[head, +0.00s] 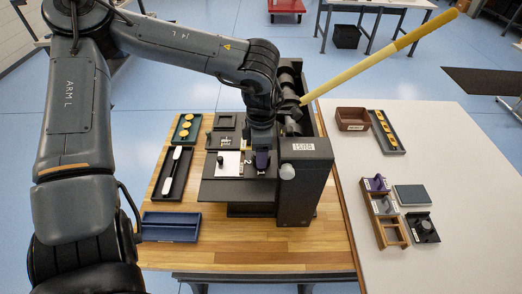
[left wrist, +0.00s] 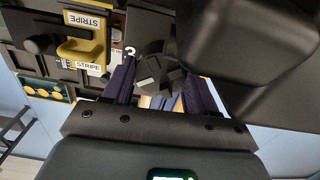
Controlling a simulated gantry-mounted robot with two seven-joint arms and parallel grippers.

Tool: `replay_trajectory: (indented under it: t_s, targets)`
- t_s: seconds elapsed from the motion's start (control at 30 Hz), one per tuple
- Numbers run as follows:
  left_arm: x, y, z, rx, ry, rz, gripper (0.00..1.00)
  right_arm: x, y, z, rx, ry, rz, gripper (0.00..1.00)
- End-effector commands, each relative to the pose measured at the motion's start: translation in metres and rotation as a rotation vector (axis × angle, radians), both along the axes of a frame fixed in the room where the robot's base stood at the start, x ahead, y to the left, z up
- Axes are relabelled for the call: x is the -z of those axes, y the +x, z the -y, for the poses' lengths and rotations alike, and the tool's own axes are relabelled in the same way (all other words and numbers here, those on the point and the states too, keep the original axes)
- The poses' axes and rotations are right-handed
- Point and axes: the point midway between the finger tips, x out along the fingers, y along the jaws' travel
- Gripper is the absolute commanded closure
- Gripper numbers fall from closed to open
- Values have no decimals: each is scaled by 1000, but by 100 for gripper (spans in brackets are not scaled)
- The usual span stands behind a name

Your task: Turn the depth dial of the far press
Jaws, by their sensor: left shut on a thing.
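In the left wrist view a dark round dial (left wrist: 152,88) with a pale pointer mark sits between the two dark blue fingers of my left gripper (left wrist: 160,74). The gripper is shut on the dial. In the head view my left gripper (head: 262,162) reaches down from above onto the plate of the black press (head: 302,185). The dial is hidden behind the gripper there, while labels "1" and "2" show around it. The press has a long yellow lever (head: 385,55) slanting up to the right. My right gripper is in neither view.
A yellow block marked STRIPE (left wrist: 82,48) is near the fingers. On the wooden table (head: 250,240) are a blue tray (head: 171,237), a black tray (head: 163,187) and yellow discs (head: 184,132). The white table (head: 460,240) at right holds a brown box (head: 352,125) and a wooden rack (head: 378,205).

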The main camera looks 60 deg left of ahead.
Motion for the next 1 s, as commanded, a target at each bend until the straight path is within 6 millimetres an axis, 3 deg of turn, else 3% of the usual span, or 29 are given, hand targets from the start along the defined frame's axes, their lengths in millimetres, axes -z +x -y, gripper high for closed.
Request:
replay_trajectory:
  t_s: [0.33, 0.87, 0.9, 1.0]
  targets:
    - [0, 0, 0, -149, 0, -1, 73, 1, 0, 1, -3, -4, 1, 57]
    - [-1, 0, 0, -175, 0, 0, 73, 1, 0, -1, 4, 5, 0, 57]
    - [-1, 0, 0, -174, 0, 0, 40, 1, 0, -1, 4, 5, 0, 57]
    - [-1, 0, 0, -174, 0, 0, 24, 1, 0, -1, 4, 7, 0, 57]
